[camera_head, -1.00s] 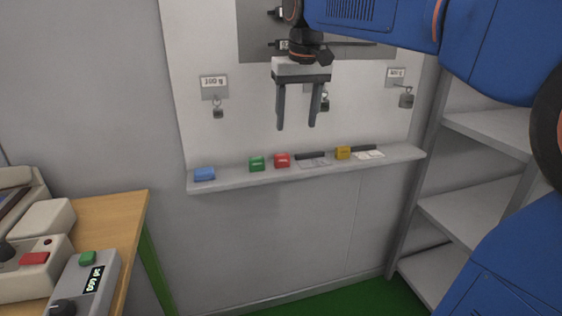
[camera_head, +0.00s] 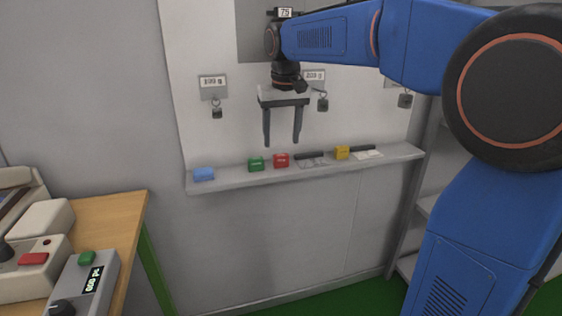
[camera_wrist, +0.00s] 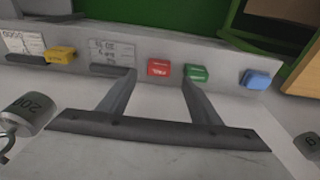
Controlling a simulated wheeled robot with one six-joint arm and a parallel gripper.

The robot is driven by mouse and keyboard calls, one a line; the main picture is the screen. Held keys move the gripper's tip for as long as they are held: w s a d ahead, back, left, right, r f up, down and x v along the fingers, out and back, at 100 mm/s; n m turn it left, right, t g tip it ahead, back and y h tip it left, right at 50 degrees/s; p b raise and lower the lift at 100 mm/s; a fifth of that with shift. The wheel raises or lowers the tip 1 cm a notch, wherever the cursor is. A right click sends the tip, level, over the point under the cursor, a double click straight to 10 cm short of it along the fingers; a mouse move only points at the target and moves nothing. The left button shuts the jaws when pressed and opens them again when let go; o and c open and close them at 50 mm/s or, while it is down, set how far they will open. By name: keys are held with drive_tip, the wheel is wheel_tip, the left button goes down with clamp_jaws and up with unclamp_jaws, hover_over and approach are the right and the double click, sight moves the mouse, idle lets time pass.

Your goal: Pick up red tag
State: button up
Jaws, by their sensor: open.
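The red tag (camera_head: 281,160) lies on the narrow grey ledge (camera_head: 230,181) along the wall, just right of a green tag (camera_head: 256,163). My gripper (camera_head: 282,143) is open and empty, pointing down just above the red tag in the head view. In the wrist view the red tag (camera_wrist: 158,68) shows beyond the fingertips and between them, with the green tag (camera_wrist: 196,73) close to the right finger. The red tag is apart from both fingers and fully visible.
A blue tag (camera_head: 203,174) and a yellow tag (camera_head: 342,152) lie farther along the ledge, with dark pens and paper labels. Several weights hang on the wall panel above. A wooden table (camera_head: 122,215) with devices stands at left; grey shelves (camera_head: 425,205) are at right.

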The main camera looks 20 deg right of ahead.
sight(281, 155)
drive_tip(key=shift+w+d+f, duration=0.1)
drive_tip(key=shift+w+f, duration=0.15)
drive_tip(key=shift+f, duration=0.95)
drive_tip(key=shift+w+a+f, duration=0.1)
drive_tip(key=shift+w+f, duration=0.1)
drive_tip(key=shift+f, duration=1)
drive_tip(key=shift+w+d+f, duration=0.1)
drive_tip(key=shift+w+f, duration=0.15)
drive_tip(key=shift+f, duration=0.95)
drive_tip(key=c, duration=1.1)
drive_tip(key=shift+r, duration=0.1)
